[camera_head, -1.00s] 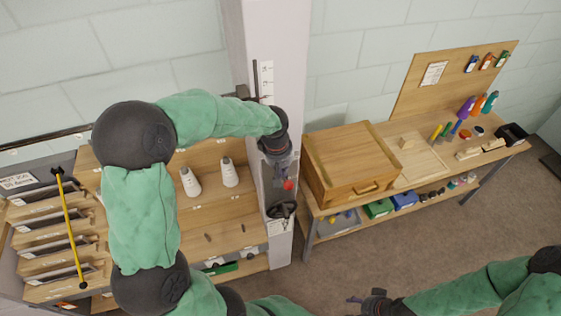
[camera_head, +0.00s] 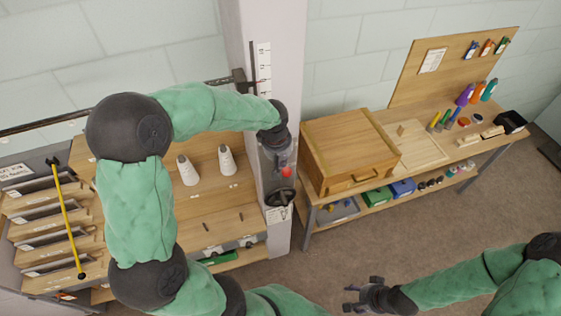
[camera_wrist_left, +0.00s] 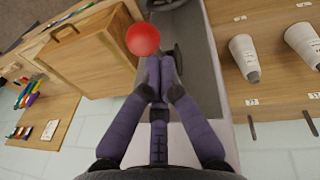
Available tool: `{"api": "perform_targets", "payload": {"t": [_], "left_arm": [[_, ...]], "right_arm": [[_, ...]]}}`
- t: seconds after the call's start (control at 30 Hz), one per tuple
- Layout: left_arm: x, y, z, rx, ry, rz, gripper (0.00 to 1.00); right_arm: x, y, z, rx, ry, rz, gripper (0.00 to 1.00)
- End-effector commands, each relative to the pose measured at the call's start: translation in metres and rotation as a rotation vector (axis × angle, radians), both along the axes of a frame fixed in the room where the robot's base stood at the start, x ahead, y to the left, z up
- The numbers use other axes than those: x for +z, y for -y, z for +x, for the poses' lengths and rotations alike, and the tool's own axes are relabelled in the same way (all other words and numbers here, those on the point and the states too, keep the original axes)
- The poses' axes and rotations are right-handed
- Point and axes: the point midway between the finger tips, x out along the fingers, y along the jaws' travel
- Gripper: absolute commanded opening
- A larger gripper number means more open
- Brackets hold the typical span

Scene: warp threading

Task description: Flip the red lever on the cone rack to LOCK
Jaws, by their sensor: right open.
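The red lever's round knob (camera_head: 286,173) shows on the front of the pale column (camera_head: 270,50) beside the cone rack (camera_head: 215,205). My left gripper (camera_head: 282,160) is right at the knob, pointing down along the column. In the left wrist view, the red knob (camera_wrist_left: 142,39) lies just beyond my left fingertips (camera_wrist_left: 160,85), slightly to the left. The fingers are together with no clear gap, and I see nothing held between them. The lever's shaft and any LOCK marking are hidden or too small to read. My right gripper (camera_head: 364,296) is open and empty above the floor.
Two white cones (camera_head: 187,170) stand on the rack. A black handwheel (camera_head: 281,198) sits on the column just below the knob. A wooden chest (camera_head: 345,150) on a workbench stands close to the right. The floor (camera_head: 400,235) in front is clear.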

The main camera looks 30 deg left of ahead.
Motion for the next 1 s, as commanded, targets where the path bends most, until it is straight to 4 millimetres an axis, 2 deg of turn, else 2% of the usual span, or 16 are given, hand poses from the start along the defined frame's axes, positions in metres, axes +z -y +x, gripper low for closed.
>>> {"api": "perform_targets", "payload": {"t": [0.67,0.87,1.0], "left_arm": [[-0.005,0.005,-0.004,-0.001,0.043,0.050,0.00],[-0.010,0.008,-0.006,-0.001,0.072,0.082,0.00],[-0.014,0.010,-0.008,-0.002,0.102,0.116,0.00]], "right_arm": [[-0.029,0.000,0.000,0.000,0.001,0.000,0.59],[-0.049,0.000,0.000,0.000,0.001,0.000,0.59],[-0.069,0.000,0.000,0.000,0.000,0.000,0.59]]}}
